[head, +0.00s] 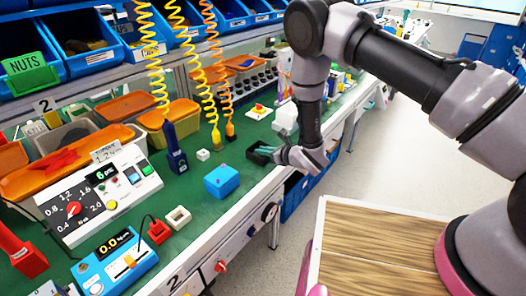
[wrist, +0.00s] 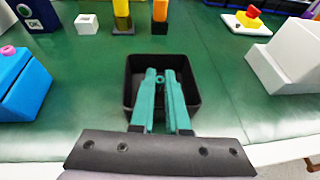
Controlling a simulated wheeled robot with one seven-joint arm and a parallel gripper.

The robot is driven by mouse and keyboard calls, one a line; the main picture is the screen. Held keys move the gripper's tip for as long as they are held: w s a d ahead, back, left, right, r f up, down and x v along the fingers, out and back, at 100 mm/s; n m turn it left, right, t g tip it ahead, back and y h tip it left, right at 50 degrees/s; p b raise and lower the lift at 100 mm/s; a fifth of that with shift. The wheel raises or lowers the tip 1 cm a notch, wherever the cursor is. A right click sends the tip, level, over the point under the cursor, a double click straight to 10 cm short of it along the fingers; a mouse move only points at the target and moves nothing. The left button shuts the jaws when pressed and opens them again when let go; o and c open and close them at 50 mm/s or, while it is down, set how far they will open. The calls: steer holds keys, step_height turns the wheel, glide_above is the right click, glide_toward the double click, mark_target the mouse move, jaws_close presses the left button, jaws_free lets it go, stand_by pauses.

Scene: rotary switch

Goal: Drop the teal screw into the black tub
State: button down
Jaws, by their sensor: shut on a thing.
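The black tub (wrist: 190,66) is a square, open box on the green bench, in the middle of the wrist view. It also shows in the head view (head: 257,157), at the bench's front edge. My gripper (wrist: 160,75) has two teal fingers, with their tips over the tub's opening. They are shut on the teal screw (wrist: 160,80), a small round teal piece between the tips, mostly hidden by the fingers. In the head view my gripper (head: 277,155) reaches the tub from the right, and the screw cannot be made out. How far the tips are above the tub's floor cannot be told.
A blue box (head: 221,181) stands left of the tub, and a white block (wrist: 285,70) stands to its right. Coiled yellow and orange cables hang over the bench. Green surface around the tub is clear.

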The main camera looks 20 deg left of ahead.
steer(key=shift+f, duration=0.15)
steer(key=shift+f, duration=0.15)
steer(key=c, duration=0.9)
jaws_free()
steer(key=shift+s+d+f, duration=0.1)
steer(key=shift+f, duration=0.05)
steer(key=shift+d, duration=0.1)
steer(key=shift+d+r, duration=0.2)
steer(key=shift+r, duration=0.1)
steer(key=v, duration=1.1)
steer(key=shift+s+r, duration=0.15)
steer(key=shift+r, duration=0.2)
